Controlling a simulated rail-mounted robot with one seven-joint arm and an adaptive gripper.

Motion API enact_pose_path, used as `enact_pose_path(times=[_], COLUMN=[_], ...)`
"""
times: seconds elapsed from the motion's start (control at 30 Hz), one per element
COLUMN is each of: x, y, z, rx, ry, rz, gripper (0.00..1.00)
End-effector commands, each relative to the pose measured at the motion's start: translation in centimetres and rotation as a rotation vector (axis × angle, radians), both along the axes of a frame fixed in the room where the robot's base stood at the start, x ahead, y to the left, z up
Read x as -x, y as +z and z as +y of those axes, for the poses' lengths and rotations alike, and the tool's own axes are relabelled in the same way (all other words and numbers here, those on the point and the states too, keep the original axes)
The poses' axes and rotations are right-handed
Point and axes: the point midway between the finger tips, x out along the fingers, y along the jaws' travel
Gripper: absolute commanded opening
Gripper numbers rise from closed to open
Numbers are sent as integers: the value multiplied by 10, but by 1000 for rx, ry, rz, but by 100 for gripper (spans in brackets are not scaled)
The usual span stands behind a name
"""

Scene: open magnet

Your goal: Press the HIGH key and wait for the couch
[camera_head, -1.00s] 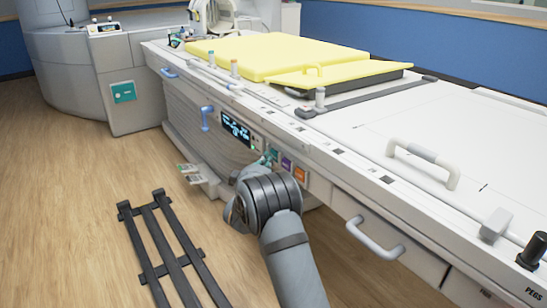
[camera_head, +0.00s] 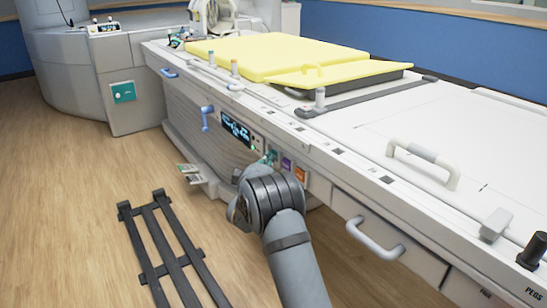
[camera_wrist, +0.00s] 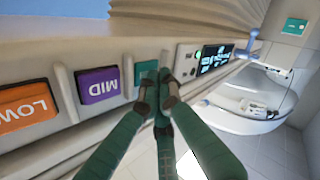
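A lit display (camera_wrist: 215,58) is right of the keys in the wrist view. Yellow pads (camera_head: 270,55) lie on the couch top. A drawer handle (camera_head: 374,240) sticks out from the couch side. A dark slatted rack (camera_head: 165,240) is on the floor.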

Motion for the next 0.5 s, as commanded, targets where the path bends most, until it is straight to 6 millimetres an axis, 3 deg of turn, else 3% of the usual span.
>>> enact_pose_path(times=[0.5], x=[5], y=[0], z=[6], rx=[0], ry=[-2], rz=[-1], gripper=[0])
